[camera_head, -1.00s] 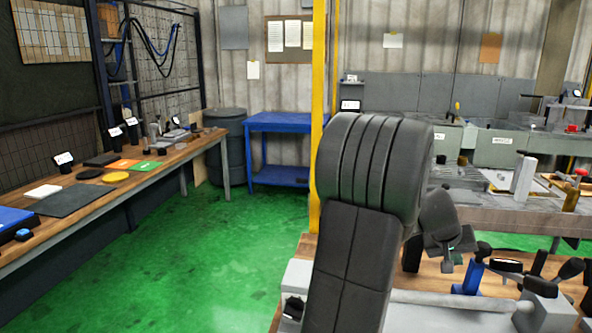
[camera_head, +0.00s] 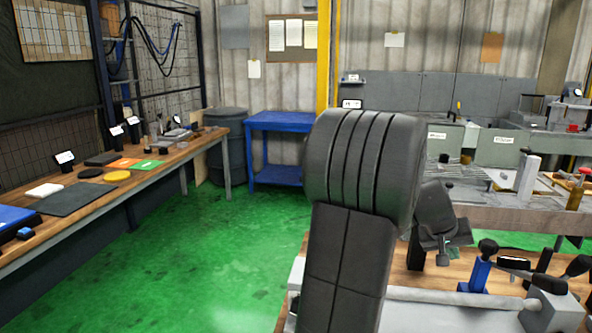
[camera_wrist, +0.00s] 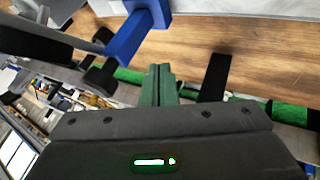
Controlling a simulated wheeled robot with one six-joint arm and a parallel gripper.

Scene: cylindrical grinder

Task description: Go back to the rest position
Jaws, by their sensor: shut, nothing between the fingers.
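My gripper (camera_head: 453,254) hangs beyond the bent dark arm in the head view, above the wooden bench top (camera_head: 475,263). The arm hides part of it. In the wrist view the greenish fingers of my gripper (camera_wrist: 158,70) are together with nothing between them. They point toward the wooden surface, close to a blue bracket (camera_wrist: 138,35) but apart from it in the picture. The same blue bracket (camera_head: 479,274) stands right of my gripper in the head view.
A grey cylindrical bar (camera_head: 460,300) and black knobs (camera_head: 578,265) lie at the front right. A wooden workbench (camera_head: 135,178) runs along the left. A blue table (camera_head: 280,122) and grey bin (camera_head: 226,150) stand behind. A yellow post (camera_head: 325,60) rises behind my arm. Green floor (camera_head: 215,250) is clear.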

